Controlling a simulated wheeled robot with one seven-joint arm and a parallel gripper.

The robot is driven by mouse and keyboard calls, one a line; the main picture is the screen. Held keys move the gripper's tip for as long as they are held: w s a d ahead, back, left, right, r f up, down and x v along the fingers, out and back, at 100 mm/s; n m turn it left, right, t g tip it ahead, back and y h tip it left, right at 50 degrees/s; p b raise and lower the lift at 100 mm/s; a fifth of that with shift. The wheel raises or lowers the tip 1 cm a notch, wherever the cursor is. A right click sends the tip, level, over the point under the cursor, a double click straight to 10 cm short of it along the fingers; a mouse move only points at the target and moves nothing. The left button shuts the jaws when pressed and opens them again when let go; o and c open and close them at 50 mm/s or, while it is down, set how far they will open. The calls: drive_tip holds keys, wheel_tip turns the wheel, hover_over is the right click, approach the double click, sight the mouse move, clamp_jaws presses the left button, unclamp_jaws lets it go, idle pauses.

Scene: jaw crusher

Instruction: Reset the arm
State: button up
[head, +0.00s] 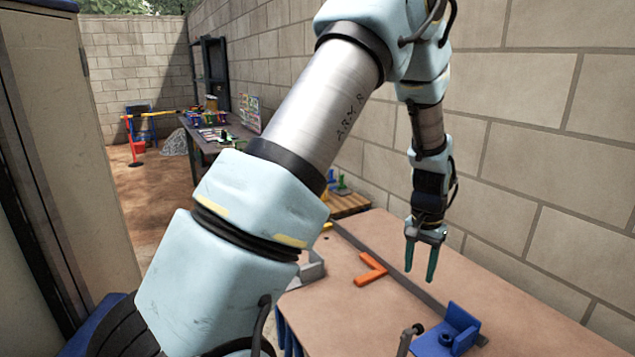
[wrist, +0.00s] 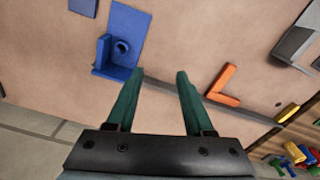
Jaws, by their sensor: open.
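My gripper (head: 421,262) hangs pointing down above the brown tabletop (head: 400,318), with its two green fingers apart and nothing between them. My arm bends up from the lower left and down again to the gripper. It is clear of the things on the table.
A blue bracket (head: 447,334) stands at the table's front right. An orange L-shaped piece (head: 371,270) lies left of my gripper. A block wall (head: 530,130) runs along the right. A bench (head: 205,142) with colourful parts stands farther back, and a cabinet (head: 75,120) is at the left.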

drive_tip(key=a+r+n, duration=0.2)
drive_tip(key=a+r, duration=0.2)
drive_tip(key=a, duration=0.5)
drive_tip(key=a+r+n, duration=0.2)
drive_tip(key=a+r, duration=0.1)
drive_tip(key=a, duration=0.6)
drive_tip(key=s+a+r+n, duration=0.1)
drive_tip(key=s+a+n, duration=0.1)
drive_tip(key=s+a, duration=0.2)
drive_tip(key=s+a+r+n+t, duration=0.1)
drive_tip(key=s+a, duration=0.3)
drive_tip(key=a, duration=0.5)
drive_tip(key=shift+a+r+n, duration=0.25)
drive_tip(key=shift+r+n, duration=0.15)
drive_tip(key=shift+r, duration=0.25)
